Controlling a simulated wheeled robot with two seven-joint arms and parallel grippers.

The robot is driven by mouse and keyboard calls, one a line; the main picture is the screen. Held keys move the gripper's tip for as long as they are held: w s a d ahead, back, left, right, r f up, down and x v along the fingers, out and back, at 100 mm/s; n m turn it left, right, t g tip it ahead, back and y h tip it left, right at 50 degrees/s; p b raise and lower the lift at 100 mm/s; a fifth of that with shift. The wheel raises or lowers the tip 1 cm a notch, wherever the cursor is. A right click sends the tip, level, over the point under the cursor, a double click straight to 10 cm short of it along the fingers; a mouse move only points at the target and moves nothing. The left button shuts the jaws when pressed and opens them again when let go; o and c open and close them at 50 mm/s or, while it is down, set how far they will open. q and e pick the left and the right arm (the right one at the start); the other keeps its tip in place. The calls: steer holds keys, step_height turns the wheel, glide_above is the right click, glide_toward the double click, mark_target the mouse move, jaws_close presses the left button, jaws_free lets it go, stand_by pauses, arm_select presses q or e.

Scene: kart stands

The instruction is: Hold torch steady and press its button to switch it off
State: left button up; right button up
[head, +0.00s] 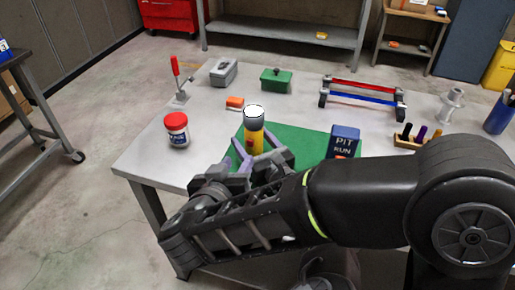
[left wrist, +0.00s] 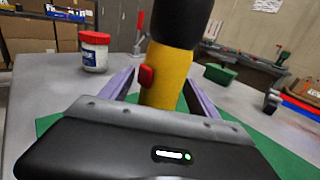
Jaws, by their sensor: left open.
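The torch (head: 254,128) stands upright at the green mat (head: 305,140), its yellow body below a black head and a bright white lens on top. In the left wrist view the torch (left wrist: 172,75) is close, with its red button (left wrist: 147,76) on the side of the body. My left gripper (left wrist: 160,97) is open, its purple fingers on either side of the torch body.
A red-lidded jar (head: 177,129) stands left of the torch, and an orange block (head: 235,102) behind it. A blue PIT RUN box (head: 343,141) stands at the right. A green box (head: 276,79), grey box (head: 223,72) and red-blue rack (head: 362,91) are farther back.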

arm_select(q)
steer(key=shift+x, duration=1)
jaws_close()
arm_select(e)
jaws_close()
stand_by(3.5)
